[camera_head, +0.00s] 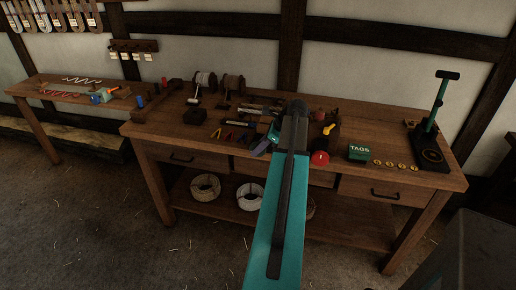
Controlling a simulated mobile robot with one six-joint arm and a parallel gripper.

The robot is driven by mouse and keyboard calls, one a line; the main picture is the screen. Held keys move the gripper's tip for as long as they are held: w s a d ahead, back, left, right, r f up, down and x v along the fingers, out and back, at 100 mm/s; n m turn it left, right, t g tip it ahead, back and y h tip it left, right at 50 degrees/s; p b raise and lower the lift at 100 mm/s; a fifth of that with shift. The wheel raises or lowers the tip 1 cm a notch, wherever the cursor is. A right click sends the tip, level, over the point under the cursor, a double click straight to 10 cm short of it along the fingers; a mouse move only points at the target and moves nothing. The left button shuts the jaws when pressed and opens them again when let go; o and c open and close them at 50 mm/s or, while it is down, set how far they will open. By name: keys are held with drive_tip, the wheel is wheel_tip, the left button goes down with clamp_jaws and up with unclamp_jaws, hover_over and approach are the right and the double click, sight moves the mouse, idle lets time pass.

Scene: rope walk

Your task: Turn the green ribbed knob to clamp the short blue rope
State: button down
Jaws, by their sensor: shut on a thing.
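My teal and dark arm reaches up over the middle of the workbench. I cannot make out the short blue rope for sure either.
The workbench (390,176) holds two spools (233,84), small tools, a red round piece (320,158), a green TAGS box (360,152) and a green stand (436,115). Rope coils (205,187) lie on its lower shelf. A side table (60,91) stands at left.

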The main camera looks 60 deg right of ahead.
drive_tip(key=shift+s+t+y, duration=0.1)
drive_tip(key=shift+t+y, duration=0.2)
drive_tip(key=shift+t, duration=0.8)
drive_tip(key=c, duration=1.6)
unclamp_jaws()
drive_tip(key=b+v, duration=0.2)
drive_tip(key=v, duration=1.1)
drive_tip(key=shift+s+d+r, duration=0.1)
drive_tip(key=shift+s+r, duration=0.2)
